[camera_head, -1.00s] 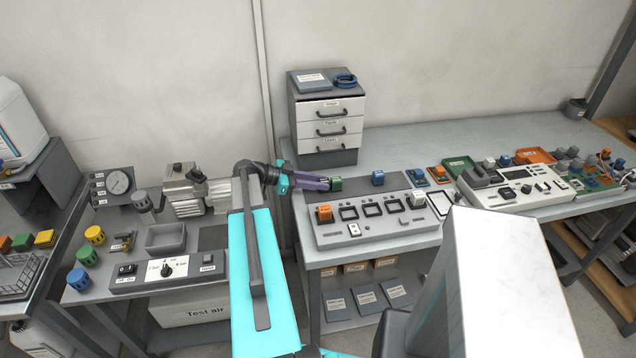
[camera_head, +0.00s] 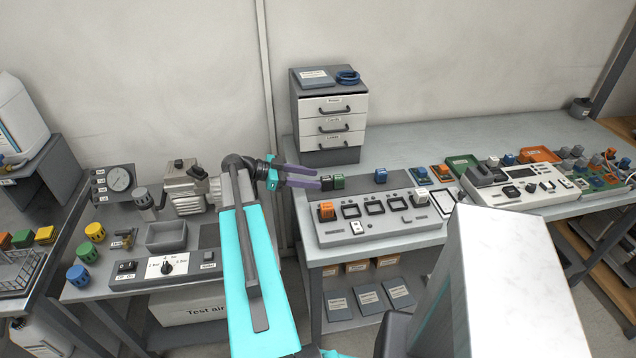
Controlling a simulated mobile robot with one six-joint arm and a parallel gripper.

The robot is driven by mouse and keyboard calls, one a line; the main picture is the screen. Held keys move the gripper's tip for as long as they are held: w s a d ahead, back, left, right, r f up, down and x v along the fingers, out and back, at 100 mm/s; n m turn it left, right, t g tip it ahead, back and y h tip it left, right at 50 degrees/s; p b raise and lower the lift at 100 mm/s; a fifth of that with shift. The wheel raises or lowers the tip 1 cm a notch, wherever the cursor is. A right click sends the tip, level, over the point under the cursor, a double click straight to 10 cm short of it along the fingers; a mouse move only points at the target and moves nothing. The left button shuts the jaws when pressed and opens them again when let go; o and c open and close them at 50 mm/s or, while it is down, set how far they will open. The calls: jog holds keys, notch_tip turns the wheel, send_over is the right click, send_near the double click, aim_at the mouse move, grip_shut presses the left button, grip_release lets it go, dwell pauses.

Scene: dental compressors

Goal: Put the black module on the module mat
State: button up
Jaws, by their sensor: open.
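The black module (camera_head: 326,183) stands at the left end of the dark grey module mat (camera_head: 359,185), close beside a green module (camera_head: 339,182); whether the two touch is too small to tell. A blue module (camera_head: 380,176) stands farther right on the mat. My gripper (camera_head: 316,178) is open, its purple fingers pointing right. The fingertips are just left of the black module, and the fingers look empty. The exact gap between fingertips and module is hard to tell.
A control panel (camera_head: 385,231) with an orange module (camera_head: 326,210) sits in front of the mat. A drawer cabinet (camera_head: 331,128) stands behind it. Small trays and a white device (camera_head: 520,186) lie to the right. The bench behind the mat is clear.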

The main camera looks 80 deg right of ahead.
jog(key=b+v, duration=0.2)
jog(key=v, duration=0.6)
jog(key=shift+r, duration=0.1)
dwell(0.6)
